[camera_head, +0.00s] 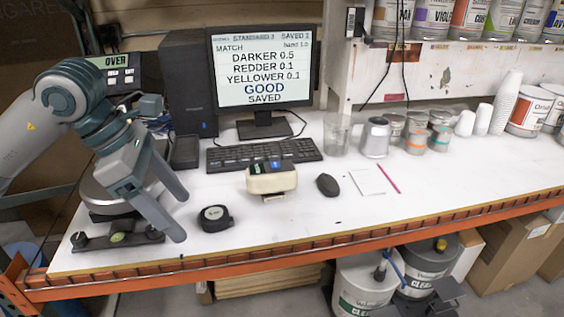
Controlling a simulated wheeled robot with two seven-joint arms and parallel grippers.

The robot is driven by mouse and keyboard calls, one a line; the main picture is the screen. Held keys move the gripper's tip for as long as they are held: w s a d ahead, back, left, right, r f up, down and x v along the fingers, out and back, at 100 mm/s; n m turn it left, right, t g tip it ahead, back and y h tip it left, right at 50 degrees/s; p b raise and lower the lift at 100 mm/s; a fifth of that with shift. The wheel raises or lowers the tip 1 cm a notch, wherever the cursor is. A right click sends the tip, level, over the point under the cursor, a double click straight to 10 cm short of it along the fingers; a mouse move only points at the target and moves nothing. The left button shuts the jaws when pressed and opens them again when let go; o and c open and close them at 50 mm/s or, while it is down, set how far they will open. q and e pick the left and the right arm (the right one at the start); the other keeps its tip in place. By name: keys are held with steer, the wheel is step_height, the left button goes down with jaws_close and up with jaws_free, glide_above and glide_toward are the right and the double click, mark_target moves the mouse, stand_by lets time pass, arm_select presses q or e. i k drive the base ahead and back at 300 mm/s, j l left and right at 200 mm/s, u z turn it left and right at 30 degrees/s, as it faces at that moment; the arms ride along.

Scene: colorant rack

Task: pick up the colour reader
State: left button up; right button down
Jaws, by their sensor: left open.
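The colour reader, a cream-and-black boxy device (271,180) with a small display on top, sits on the white bench in front of the keyboard. My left gripper (181,217) is open and empty, to the left of the reader and clear of it. Its fingers point down and right, over the left part of the bench near a black tape measure. A dark grey part at the bottom edge looks like my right gripper (432,299). It is below the bench edge, cut off by the frame, and its jaws are not clear.
The tape measure (214,218) lies between my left gripper and the reader. A mouse (328,185) is right of the reader, the keyboard (264,153) behind it. A round scale (112,198) is under my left arm. An orange beam (300,252) edges the bench.

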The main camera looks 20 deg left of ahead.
mark_target(260, 179)
steer(key=i, duration=1)
